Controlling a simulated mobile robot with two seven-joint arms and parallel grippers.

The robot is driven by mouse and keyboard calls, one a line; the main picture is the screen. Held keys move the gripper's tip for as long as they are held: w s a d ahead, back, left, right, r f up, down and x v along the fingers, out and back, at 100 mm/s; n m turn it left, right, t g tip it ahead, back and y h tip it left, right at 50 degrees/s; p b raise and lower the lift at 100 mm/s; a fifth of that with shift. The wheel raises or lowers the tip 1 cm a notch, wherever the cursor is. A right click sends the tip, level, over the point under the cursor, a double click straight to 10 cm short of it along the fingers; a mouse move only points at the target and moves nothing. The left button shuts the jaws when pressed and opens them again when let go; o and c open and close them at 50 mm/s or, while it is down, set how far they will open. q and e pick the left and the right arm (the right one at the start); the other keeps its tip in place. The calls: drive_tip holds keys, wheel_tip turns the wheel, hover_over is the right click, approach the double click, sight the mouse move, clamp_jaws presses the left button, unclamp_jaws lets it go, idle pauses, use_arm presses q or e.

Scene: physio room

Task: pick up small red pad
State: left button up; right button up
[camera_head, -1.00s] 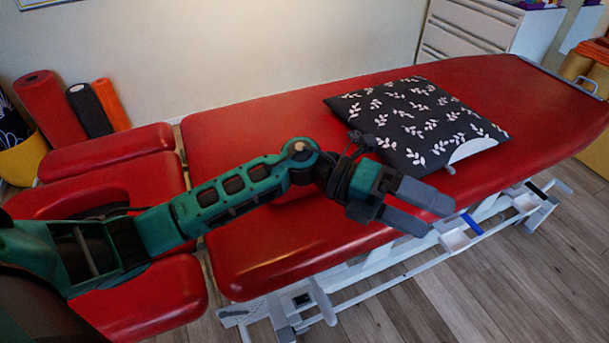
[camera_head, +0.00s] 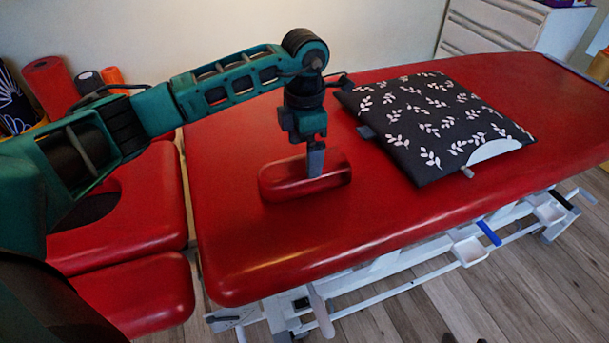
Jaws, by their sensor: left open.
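The small red pad (camera_head: 275,183) is a rounded block lying on the red treatment table (camera_head: 270,250), left of the patterned cushion. The far finger is hidden. My right gripper is not in view.
A black cushion with white leaves (camera_head: 425,120) lies on the table to the right. Red, black and orange rolls (camera_head: 50,80) stand behind at the left. A white drawer cabinet (camera_head: 490,28) stands at the back right. The table's near part is clear.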

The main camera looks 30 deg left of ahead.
use_arm(q)
drive_tip(key=f, duration=0.3)
drive_tip(key=f+b, duration=0.1)
drive_tip(key=f, duration=0.3)
drive_tip(key=shift+w+d, duration=0.15)
drive_tip(key=shift+w, duration=0.05)
drive_tip(key=shift+r, duration=0.15)
drive_tip(key=c, duration=0.8)
